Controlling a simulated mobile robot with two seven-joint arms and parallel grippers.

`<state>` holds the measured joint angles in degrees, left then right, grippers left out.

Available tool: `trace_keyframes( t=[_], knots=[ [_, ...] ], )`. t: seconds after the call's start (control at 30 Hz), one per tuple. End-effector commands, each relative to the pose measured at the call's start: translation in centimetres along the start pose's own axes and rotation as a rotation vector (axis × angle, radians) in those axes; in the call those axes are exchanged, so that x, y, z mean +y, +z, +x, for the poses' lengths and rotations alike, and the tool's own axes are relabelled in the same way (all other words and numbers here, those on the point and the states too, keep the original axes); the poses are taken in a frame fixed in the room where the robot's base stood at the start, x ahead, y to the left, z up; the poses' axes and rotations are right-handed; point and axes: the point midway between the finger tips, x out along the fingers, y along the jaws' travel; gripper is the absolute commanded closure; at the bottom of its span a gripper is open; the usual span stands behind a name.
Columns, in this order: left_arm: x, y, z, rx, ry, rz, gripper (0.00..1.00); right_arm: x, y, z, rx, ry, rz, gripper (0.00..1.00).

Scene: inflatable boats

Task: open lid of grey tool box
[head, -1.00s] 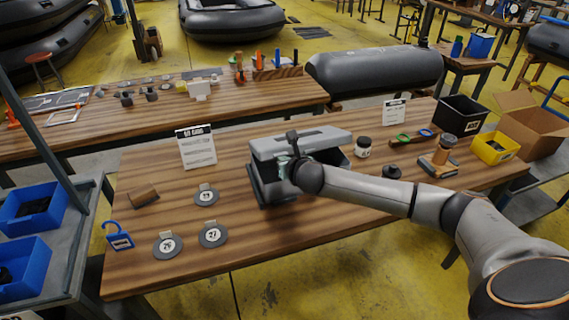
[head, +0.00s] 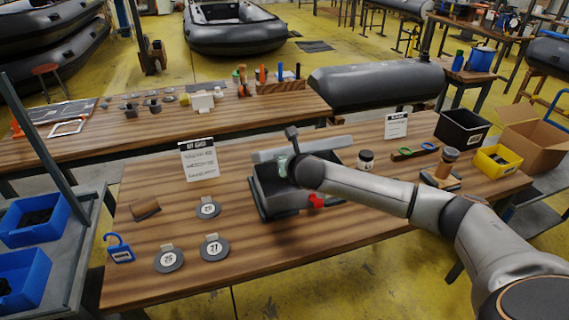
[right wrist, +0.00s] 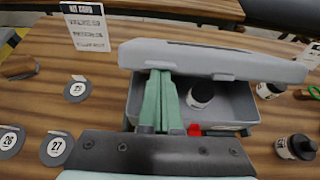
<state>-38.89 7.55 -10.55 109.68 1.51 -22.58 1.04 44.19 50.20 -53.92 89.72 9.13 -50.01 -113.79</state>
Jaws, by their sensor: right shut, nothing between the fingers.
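The grey tool box (head: 268,197) stands on the near wooden table. Its light grey lid (head: 325,145) is raised and tilted back, and the dark inside shows. In the right wrist view the lid (right wrist: 215,60) stands up behind the open box (right wrist: 238,105). A dark-capped jar (right wrist: 200,95) shows inside, and a red piece (right wrist: 194,129) sits near the front wall. My right gripper (head: 284,166) is at the box opening by the lid; its green fingers (right wrist: 160,103) are shut and empty, reaching up to the lid's lower edge. Contact is hard to tell. My left gripper is out of view.
A white sign (head: 199,160) stands left of the box, with several round grey discs (head: 214,248) in front of it. Right of the box are a jar (head: 365,160), a black bin (head: 462,127) and a yellow bin (head: 497,161). The table front is mostly clear.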

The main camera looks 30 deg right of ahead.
Motion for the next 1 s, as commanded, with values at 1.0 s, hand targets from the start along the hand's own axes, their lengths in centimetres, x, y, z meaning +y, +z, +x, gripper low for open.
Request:
trace_keyframes(
  t=[1.0],
  knots=[
    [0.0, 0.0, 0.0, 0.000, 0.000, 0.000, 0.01, 0.0, 4.0, 1.1, -0.001, 0.000, 0.001, 1.00]
  ],
)
